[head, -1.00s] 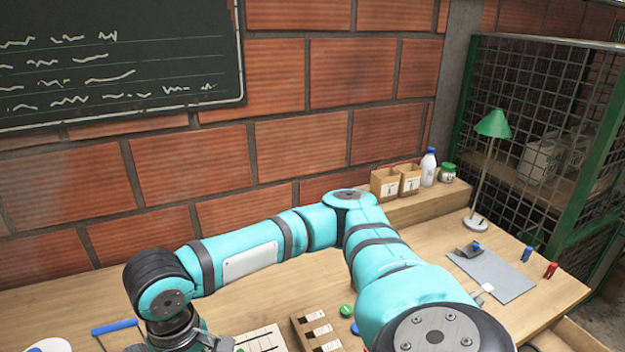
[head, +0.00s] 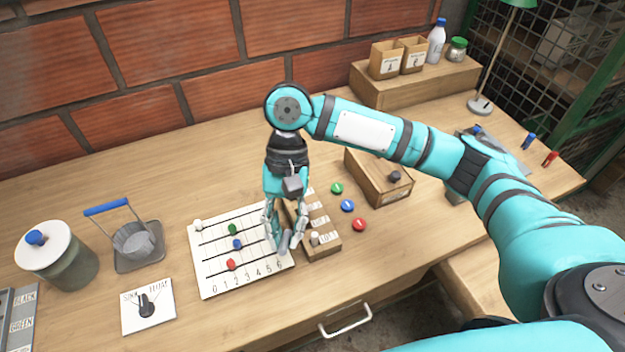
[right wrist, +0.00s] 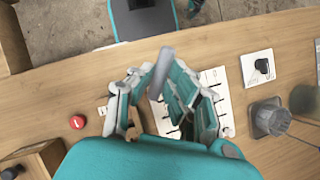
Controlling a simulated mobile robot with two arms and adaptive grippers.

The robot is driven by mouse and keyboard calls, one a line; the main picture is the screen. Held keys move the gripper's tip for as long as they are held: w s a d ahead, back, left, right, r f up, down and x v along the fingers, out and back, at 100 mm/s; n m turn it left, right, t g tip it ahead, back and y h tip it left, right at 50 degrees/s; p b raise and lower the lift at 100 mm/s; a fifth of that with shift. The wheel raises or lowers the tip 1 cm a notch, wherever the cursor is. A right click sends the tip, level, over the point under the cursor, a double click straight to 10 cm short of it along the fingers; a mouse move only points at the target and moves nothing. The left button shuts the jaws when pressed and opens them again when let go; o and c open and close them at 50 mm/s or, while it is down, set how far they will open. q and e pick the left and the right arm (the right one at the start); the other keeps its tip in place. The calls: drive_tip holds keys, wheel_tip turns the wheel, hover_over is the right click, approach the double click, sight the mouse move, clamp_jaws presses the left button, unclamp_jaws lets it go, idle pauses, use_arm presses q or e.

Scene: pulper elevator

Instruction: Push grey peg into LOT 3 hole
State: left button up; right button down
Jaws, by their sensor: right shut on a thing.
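My right gripper (head: 284,248) points down over the right edge of the bead board, beside the wooden LOT block (head: 322,253). In the right wrist view its fingers (right wrist: 160,85) are closed around a long grey peg (right wrist: 162,66). In the head view the fingers largely hide this peg. The block carries a row of white labels, too small to read surely. A pale peg (head: 315,238) stands at the block's front end. The block's left side and its holes are partly hidden by the gripper. My left gripper is not in view.
The bead board (head: 212,281) lies left of the block. Green (head: 337,188), blue (head: 347,205) and red (head: 360,224) discs lie to the right, before a wooden box (head: 385,196). A dial card (head: 160,317), mesh basket (head: 140,262) and lidded jar (head: 70,270) stand left.

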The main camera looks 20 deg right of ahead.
drive_tip(key=w+a+m+t+y, duration=0.1)
drive_tip(key=w+m+t+y, duration=0.4)
drive_tip(key=m+y, duration=0.6)
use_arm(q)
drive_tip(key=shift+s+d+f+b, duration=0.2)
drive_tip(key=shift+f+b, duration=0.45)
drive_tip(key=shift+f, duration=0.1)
use_arm(e)
drive_tip(key=w+d+f+m+t+y, duration=0.1)
drive_tip(key=w+d+f+m+t, duration=0.4)
drive_tip(key=w+d+m+t, duration=0.2)
drive_tip(key=shift+d+m+t+y, duration=0.3)
drive_tip(key=shift+d+t+y, duration=0.1)
drive_tip(key=shift+d+t, duration=0.8)
